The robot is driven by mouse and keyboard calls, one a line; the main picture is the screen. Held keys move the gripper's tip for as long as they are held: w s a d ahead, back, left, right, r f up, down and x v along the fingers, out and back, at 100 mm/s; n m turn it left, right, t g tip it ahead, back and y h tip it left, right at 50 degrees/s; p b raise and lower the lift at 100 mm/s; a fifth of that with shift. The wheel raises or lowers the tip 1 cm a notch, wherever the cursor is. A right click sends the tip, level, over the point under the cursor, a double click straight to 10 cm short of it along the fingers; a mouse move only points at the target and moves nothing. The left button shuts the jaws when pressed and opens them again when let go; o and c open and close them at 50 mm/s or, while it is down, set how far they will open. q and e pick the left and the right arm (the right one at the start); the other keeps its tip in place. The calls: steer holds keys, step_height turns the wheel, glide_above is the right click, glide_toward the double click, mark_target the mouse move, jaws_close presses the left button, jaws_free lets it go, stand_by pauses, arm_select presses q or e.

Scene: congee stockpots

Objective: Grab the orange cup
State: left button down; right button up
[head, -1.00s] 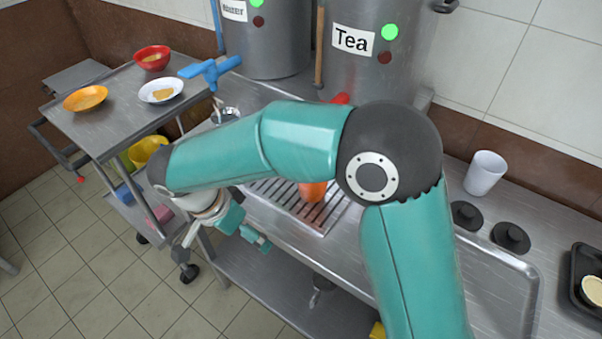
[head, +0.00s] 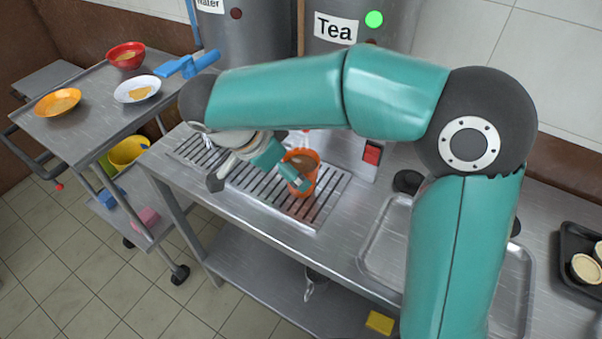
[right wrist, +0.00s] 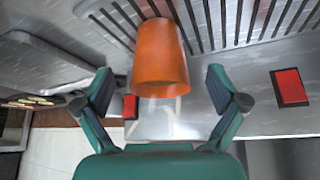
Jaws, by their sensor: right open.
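The orange cup (head: 303,160) stands on the slotted drip grate (head: 330,205) below the Tea pot. My right arm reaches across from the right, and my right gripper (head: 283,172) is beside the cup, with one finger overlapping it in the head view. In the right wrist view, my open gripper (right wrist: 160,88) faces the cup (right wrist: 160,58), which lies roughly centred between the fingertips with a gap on each side. The cup is not gripped. My left gripper is not in view.
The Tea pot (head: 395,38) stands behind the grate. A cart (head: 75,135) at left holds red, white and orange bowls. A tray (head: 375,245) lies right of the grate, partly behind my arm. A dark tray (head: 570,240) with small bowls is at far right.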

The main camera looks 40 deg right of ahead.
steer(key=shift+x, duration=2.6)
steer(key=shift+d, duration=0.1)
steer(key=shift+r, duration=0.1)
steer(key=c, duration=1.4)
